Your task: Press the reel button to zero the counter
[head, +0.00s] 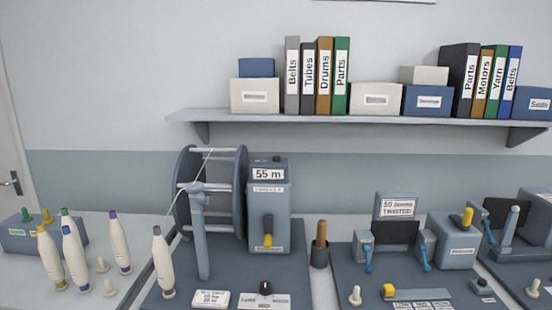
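The reel (211,190) is a large grey drum on a dark base plate, with a pale thread running across it. Beside it stands a grey counter box (284,210) whose display (268,174) reads "55 m". A small dark button-like piece (277,158) sits on top of the box; I cannot tell for certain that it is the reel button. A black knob (265,288) stands on a white label plate in front. Neither of my grippers is in view.
Several bobbins (118,245) stand at left, and one grey-white bobbin (162,262) stands in front of the reel. A wooden-handled tool (320,240) stands in a dark cup right of the box. Another machine (397,235) is further right. A shelf (360,119) with binders hangs above.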

